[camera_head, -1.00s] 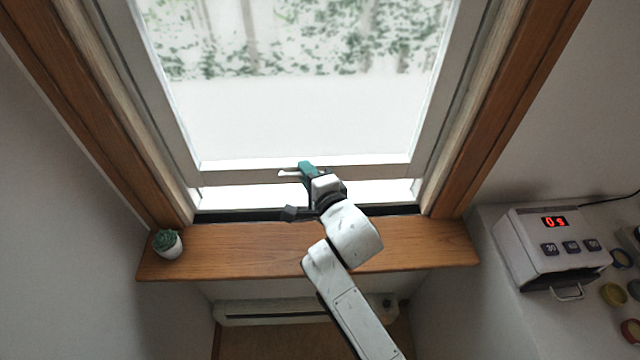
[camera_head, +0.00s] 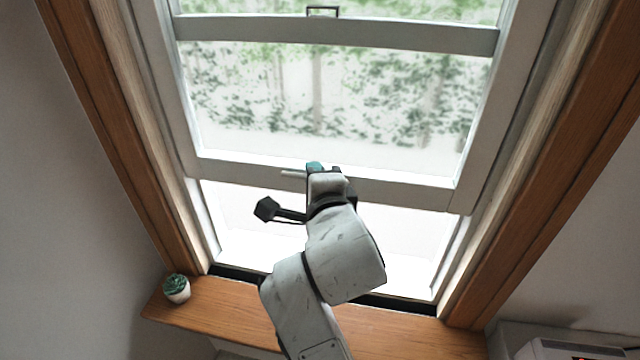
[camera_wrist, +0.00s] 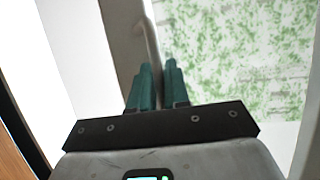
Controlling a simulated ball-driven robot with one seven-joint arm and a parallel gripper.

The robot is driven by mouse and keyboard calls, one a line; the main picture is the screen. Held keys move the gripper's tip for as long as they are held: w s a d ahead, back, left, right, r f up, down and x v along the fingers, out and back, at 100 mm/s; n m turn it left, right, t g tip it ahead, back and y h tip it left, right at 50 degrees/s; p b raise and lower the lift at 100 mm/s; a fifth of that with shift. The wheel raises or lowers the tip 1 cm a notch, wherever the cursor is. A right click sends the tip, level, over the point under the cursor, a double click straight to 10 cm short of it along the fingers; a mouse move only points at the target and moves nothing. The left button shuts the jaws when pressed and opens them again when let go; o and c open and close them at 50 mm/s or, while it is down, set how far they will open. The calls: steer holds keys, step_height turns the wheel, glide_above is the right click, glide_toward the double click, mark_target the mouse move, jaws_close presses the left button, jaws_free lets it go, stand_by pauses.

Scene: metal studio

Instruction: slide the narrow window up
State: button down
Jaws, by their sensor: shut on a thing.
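The narrow window's pale grey sash (camera_head: 410,193) stands partly raised, with a bright open gap between its bottom rail and the sill. A white handle (camera_head: 293,174) sticks out on the left of my gripper, at the bottom rail. My gripper (camera_head: 315,168) has teal fingers, largely hidden behind my own wrist in the head view. In the wrist view, my gripper (camera_wrist: 158,72) is closed around the handle bar (camera_wrist: 150,38), which runs up along the sash rail (camera_wrist: 122,45). The part of the handle between the fingers is hidden.
A wooden sill (camera_head: 230,310) lies below, with a small potted succulent (camera_head: 176,288) at its left end. Wooden trim (camera_head: 575,170) borders the window. A latch (camera_head: 322,12) sits on the upper crossbar. A white device (camera_head: 570,348) shows at the bottom right.

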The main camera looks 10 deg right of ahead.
steer(key=shift+r, duration=0.1)
steer(key=c, duration=1.2)
jaws_free()
steer(key=b+v, duration=0.2)
steer(key=v, duration=0.8)
steer(key=shift+s, duration=0.35)
